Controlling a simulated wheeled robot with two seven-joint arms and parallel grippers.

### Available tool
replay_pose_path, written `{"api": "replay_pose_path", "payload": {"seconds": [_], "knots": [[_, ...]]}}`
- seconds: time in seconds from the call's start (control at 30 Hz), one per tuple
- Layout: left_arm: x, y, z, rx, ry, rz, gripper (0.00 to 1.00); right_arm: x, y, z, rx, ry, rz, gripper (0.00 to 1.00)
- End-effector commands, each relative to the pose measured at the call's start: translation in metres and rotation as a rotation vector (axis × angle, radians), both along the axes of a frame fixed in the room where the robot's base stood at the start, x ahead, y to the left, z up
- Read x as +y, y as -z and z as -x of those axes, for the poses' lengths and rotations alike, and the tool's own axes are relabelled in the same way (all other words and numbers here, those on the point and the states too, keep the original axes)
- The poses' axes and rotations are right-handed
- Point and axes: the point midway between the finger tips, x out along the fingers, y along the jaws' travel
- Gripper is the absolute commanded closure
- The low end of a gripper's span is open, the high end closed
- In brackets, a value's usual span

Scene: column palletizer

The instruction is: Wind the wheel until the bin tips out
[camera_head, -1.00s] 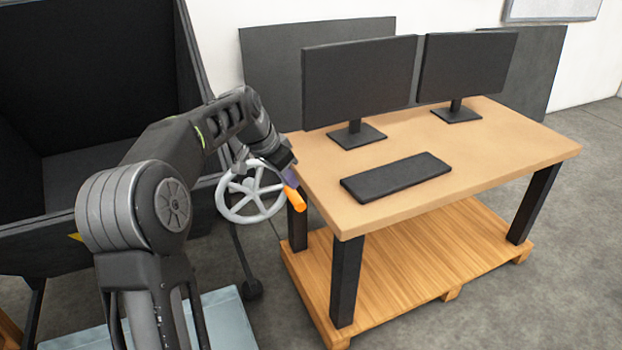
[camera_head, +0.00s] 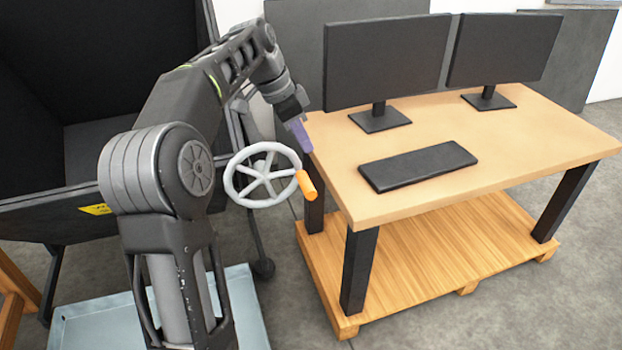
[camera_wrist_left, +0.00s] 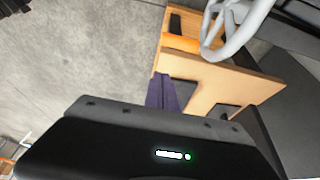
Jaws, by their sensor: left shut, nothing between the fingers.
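The grey spoked wheel (camera_head: 262,175) stands at the side of the dark bin (camera_head: 90,140). Its orange handle (camera_head: 306,186) is at the wheel's right, pointing down. My left gripper (camera_head: 304,138), with purple fingers, is shut and empty just above the handle, apart from it. In the left wrist view the purple fingers (camera_wrist_left: 162,92) show below the orange handle (camera_wrist_left: 182,42), and part of the wheel rim (camera_wrist_left: 236,38) shows at the top. The bin appears upright; its far side is out of frame. My right gripper is not in view.
A wooden table (camera_head: 420,205) with two monitors (camera_head: 387,62) and a keyboard (camera_head: 417,166) stands close to the wheel's right, on a wooden pallet (camera_head: 410,265). A pale blue tray (camera_head: 255,320) lies on the floor below. Open grey floor is at the right.

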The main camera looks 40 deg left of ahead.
Motion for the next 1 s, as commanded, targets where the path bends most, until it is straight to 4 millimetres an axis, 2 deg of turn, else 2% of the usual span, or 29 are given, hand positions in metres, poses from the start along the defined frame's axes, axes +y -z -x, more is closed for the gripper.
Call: {"api": "replay_pose_path", "payload": {"seconds": [0.4, 0.6, 0.77, 1.0], "knots": [[-0.018, 0.075, -0.025, 0.004, 0.0, 0.001, 1.0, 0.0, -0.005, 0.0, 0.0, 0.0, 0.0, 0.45], [-0.011, 0.101, -0.016, 0.002, -0.001, 0.001, 1.0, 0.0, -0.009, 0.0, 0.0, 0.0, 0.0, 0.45], [-0.009, 0.111, -0.013, 0.0, 0.0, 0.0, 1.0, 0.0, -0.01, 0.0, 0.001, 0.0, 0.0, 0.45], [-0.009, 0.112, -0.013, -0.001, 0.0, -0.001, 1.0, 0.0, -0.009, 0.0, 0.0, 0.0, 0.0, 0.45]]}}
